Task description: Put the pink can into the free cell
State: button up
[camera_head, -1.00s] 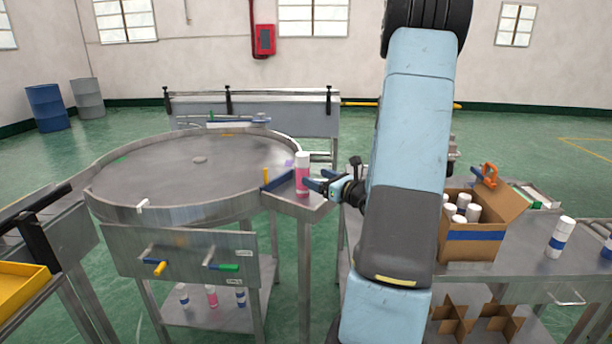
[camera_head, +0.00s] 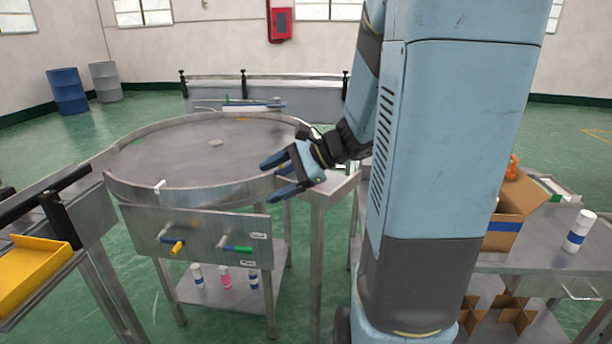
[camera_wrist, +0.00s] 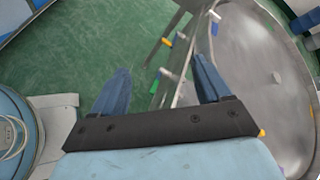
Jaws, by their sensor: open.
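My gripper (camera_head: 271,179) is open with its two blue fingers apart, over the right rim of the round steel table. In the wrist view, my gripper (camera_wrist: 158,80) has nothing between its fingers, only floor and steel frame beyond. No pink can shows on the small side shelf (camera_head: 338,187); my gripper and arm cover part of it. A pink can (camera_head: 226,278) stands on the low shelf under the table, between two white-and-blue cans. The cardboard box (camera_head: 510,214) at the right is mostly behind my arm, so its cells are hidden.
The round table (camera_head: 190,160) has a raised rim and a mostly bare top. A white-and-blue can (camera_head: 579,231) stands on the right bench. Cardboard dividers (camera_head: 515,312) lie below it. A yellow tray (camera_head: 28,268) is at the left.

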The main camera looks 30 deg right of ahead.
jog(key=s+a+r+n+g+h, duration=0.25)
jog(key=s+n+h, duration=0.25)
jog(key=s+n, duration=0.45)
jog(key=s+d+r+n+t+h, duration=0.2)
jog(key=s+r+n+h, duration=0.3)
jog(key=n, duration=0.1)
jog(key=shift+d+h, duration=0.2)
jog(key=shift+h, duration=0.1)
jog(key=shift+n+t, duration=0.25)
jog(key=shift+c, duration=0.4)
